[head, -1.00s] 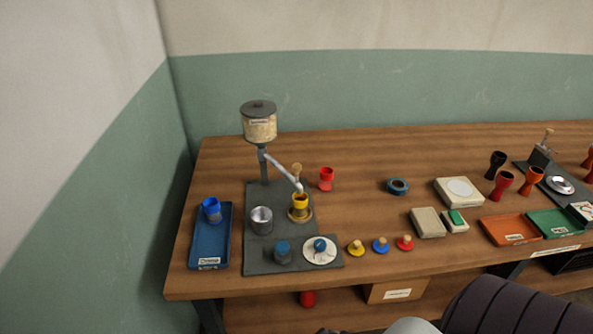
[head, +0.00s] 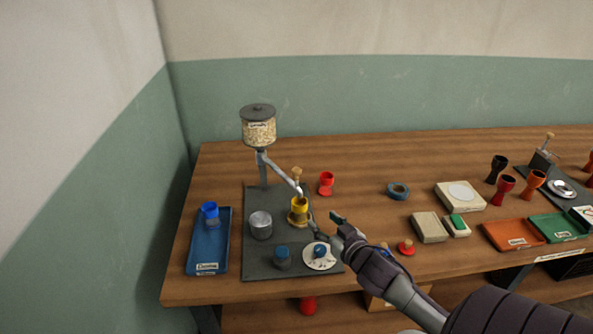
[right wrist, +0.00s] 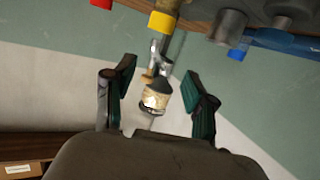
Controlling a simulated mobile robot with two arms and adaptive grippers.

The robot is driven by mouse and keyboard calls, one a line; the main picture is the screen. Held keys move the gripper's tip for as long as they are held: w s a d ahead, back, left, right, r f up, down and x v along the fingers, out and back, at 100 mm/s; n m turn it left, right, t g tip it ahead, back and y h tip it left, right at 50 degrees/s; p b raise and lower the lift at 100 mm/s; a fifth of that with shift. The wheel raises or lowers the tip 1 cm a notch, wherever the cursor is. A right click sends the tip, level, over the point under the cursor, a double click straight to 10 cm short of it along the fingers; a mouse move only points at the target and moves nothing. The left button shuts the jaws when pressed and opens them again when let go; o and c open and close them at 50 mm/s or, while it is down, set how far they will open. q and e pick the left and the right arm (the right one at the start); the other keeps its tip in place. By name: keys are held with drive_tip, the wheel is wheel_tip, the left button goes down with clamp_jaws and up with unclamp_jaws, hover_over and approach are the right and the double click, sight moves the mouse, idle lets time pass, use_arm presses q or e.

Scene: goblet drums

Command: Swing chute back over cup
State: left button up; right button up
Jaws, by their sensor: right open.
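The hopper (head: 259,131) is a clear jar of pale grains with a dark lid on a grey post. Its metal chute (head: 281,172) slopes down to the right. The chute's lower end shows just above the yellow cup (head: 299,205), beside a wooden knob (head: 297,174). The yellow cup sits on a round base on the dark plate. My right gripper (head: 323,224) is open and empty, just right of the yellow cup. In the right wrist view, which is upside down, the hopper (right wrist: 157,97) shows between its open fingers (right wrist: 160,85). My left gripper is not in view.
On the plate (head: 262,195) are a grey metal cup (head: 261,226), a blue-topped pot (head: 282,257) and a white dish (head: 321,257). A blue tray (head: 207,253) lies left. A red cup (head: 326,183) stands behind. The table between the red cup and the tape roll (head: 398,191) is clear.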

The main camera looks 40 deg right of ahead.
sight(299, 172)
wheel_tip(299, 172, up, 6)
drive_tip(key=w+d+n+t+y, duration=0.1)
drive_tip(key=w+d+t+y, duration=0.1)
drive_tip(key=w+d+t, duration=0.1)
drive_tip(key=w+p, duration=0.1)
drive_tip(key=w, duration=1.2)
drive_tip(key=shift+d+p, duration=0.2)
drive_tip(key=shift+p, duration=0.15)
drive_tip(key=shift+c, duration=0.4)
clamp_jaws()
